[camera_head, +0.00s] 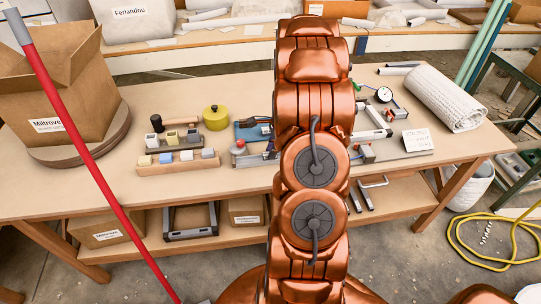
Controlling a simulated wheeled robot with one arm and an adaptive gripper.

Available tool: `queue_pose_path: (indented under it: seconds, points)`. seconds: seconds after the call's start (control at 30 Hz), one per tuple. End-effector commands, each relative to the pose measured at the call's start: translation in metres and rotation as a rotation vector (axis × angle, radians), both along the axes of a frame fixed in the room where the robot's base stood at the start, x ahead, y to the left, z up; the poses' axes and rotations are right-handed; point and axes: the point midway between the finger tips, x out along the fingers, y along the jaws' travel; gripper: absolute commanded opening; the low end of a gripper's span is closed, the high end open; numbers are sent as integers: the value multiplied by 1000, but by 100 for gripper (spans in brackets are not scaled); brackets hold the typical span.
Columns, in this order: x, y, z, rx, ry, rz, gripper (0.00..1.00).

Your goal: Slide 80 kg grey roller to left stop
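My copper-coloured arm rises through the middle of the view and covers the centre of the workbench (235,187). My gripper is hidden behind it, so its state does not show. I cannot clearly make out a grey roller or a left stop. Right of my arm, partly covered by it, is a metal fixture (400,146) with a pale label and a light grey bar (377,118). Left of my arm is a blue device (252,133) with a red knob, also partly covered.
A cardboard box (60,95) stands on a round board at bench left. A red pole (95,165) crosses in front. Wooden racks with small blocks (178,160), a yellow-green pot (216,117), a dial gauge (384,94) and a white textured roll (445,97) occupy the bench. Yellow hose (490,260) lies on the floor.

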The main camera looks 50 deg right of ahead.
Motion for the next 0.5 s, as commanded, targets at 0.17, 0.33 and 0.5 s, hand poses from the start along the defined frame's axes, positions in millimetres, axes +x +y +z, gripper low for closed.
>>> queue_pose_path:
  seconds: [0.17,0.33,0.5]
  points:
    - [0,0,0,0,0,0,3]
    - [0,0,0,0,0,0,3]
    - [1,1,0,1,1,0,0]
